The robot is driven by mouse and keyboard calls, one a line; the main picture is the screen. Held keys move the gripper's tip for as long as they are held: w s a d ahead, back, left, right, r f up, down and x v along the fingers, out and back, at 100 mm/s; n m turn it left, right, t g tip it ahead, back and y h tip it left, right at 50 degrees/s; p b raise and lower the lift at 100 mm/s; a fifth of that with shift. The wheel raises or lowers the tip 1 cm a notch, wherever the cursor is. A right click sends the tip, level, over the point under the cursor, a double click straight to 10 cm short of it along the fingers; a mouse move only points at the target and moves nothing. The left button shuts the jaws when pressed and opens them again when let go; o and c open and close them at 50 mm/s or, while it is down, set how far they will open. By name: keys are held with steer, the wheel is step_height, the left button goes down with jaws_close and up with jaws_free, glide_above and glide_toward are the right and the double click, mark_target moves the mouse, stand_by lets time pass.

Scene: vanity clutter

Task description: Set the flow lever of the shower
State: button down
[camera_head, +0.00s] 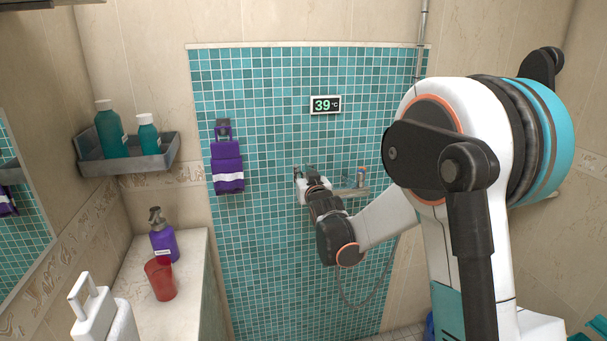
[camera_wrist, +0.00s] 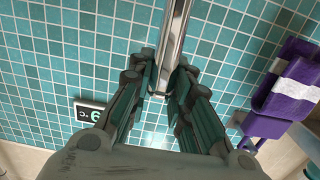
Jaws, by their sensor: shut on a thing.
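The shower's chrome flow lever (camera_wrist: 172,45) comes down from the top edge of the wrist view, and its near end lies between my gripper's fingertips. My gripper (camera_wrist: 163,84) is shut on this end, with one finger on each side. In the head view my gripper (camera_head: 312,183) is at the shower fitting in front of the teal tiled wall. My fingers and wrist hide most of the fitting and the lever there.
A display (camera_head: 325,105) reading 39 °C is on the wall above. A purple towel (camera_head: 227,167) hangs to the left. A shelf (camera_head: 352,192) with small items is just right of my gripper. A counter (camera_head: 189,295) holds a purple bottle (camera_head: 163,240) and a red cup (camera_head: 160,279).

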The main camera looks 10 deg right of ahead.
steer(key=shift+w+r+g+p, duration=0.3)
steer(key=shift+w+g+p, duration=0.25)
steer(key=shift+p, duration=0.25)
steer(key=shift+f+g, duration=0.1)
steer(key=shift+g, duration=0.15)
steer(key=c, duration=1.4)
jaws_free()
steer(key=shift+w, duration=0.1)
steer(key=shift+c, duration=0.2)
steer(key=s+r, duration=0.2)
steer(key=s, duration=1)
